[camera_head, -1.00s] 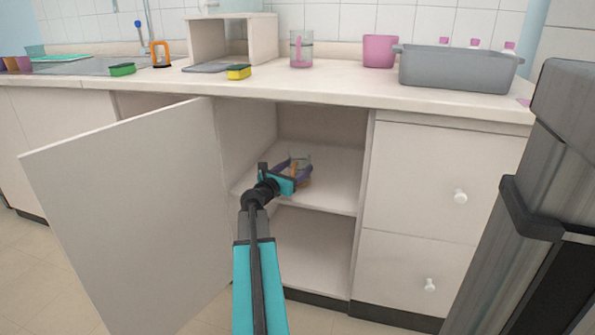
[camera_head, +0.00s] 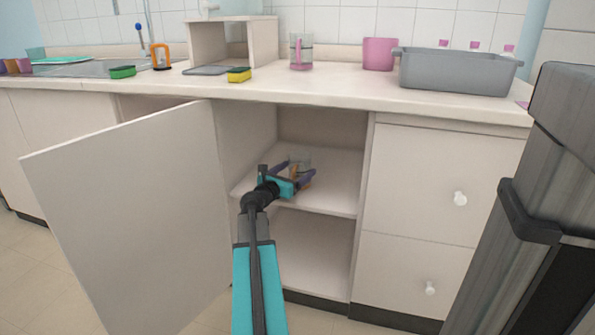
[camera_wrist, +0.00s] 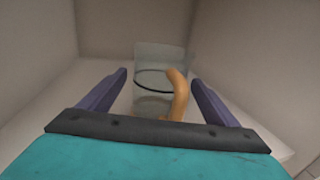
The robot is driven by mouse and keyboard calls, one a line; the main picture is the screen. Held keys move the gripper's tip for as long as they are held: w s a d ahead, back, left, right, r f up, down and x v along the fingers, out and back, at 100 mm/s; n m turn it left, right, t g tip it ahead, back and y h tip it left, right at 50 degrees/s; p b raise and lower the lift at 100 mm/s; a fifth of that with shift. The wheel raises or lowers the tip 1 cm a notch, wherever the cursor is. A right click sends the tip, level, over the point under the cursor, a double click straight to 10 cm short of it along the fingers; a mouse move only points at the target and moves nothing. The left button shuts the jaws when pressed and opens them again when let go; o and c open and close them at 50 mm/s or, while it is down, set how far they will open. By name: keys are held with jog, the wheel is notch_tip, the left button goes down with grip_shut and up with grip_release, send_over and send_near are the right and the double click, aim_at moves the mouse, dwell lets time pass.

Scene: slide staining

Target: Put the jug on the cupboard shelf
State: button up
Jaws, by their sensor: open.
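The jug (camera_head: 301,157) is clear with an orange handle, and stands upright on the cupboard shelf (camera_head: 335,180) inside the open cupboard. In the wrist view the jug (camera_wrist: 158,70) is straight ahead, its handle (camera_wrist: 178,95) facing me. My gripper (camera_head: 297,168) is open inside the cupboard in front of the jug. In the wrist view its two purple fingers (camera_wrist: 162,92) are spread to the left and right of the handle, with gaps on both sides. In the head view my gripper partly hides the jug's lower part.
The cupboard door (camera_head: 130,215) stands open on the left. Drawers (camera_head: 440,190) are on the right. The counter (camera_head: 330,88) above holds a pink-handled clear jug (camera_head: 301,52), a pink pot (camera_head: 380,53), a grey tub (camera_head: 455,72) and sponges. The shelf right of the jug is clear.

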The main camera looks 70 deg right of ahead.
jog(key=p+v, duration=0.3)
jog(key=v, duration=0.8)
jog(key=shift+a+p, duration=0.3)
jog(key=shift+a, duration=0.1)
dwell(0.3)
